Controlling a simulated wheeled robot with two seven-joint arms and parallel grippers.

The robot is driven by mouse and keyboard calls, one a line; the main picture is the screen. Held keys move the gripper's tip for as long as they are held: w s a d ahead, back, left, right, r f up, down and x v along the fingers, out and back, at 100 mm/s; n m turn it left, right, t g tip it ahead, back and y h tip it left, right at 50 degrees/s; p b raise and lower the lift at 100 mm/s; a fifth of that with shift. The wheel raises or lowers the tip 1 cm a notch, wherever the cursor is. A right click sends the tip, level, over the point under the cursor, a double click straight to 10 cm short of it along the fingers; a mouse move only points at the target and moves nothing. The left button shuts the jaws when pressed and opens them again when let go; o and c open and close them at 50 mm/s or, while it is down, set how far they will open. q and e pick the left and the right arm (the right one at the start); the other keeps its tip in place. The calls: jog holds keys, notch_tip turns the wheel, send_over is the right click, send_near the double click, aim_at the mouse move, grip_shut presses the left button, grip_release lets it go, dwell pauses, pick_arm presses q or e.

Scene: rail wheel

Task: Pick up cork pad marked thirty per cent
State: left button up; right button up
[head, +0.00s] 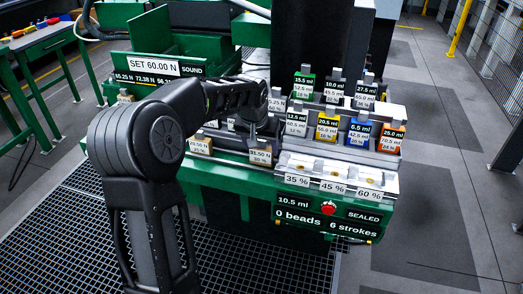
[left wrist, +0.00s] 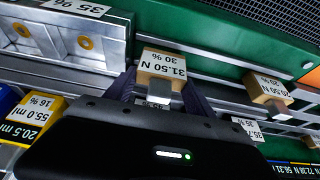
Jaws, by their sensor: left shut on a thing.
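The cork pad marked 30 % and 31.50 N (left wrist: 163,66) shows in the left wrist view, with its label upside down. The same cork pad (head: 260,157) is at the front of the green stand in the head view. My left gripper (head: 262,141) reaches down to it from above. In the left wrist view the dark fingers of my left gripper (left wrist: 160,92) are on either side of the pad, shut on it. I cannot tell whether the pad is clear of its ledge. My right gripper is not in view.
A metal block with slots labelled 35 %, 45 % and 60 % (head: 333,174) is to the right. Several labelled weights, including a blue one (head: 359,133) and an orange one (head: 391,139), stand behind it.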

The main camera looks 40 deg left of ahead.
pick_arm(q)
notch_tip(320, 180, up, 9)
dwell(0.3)
dwell(0.5)
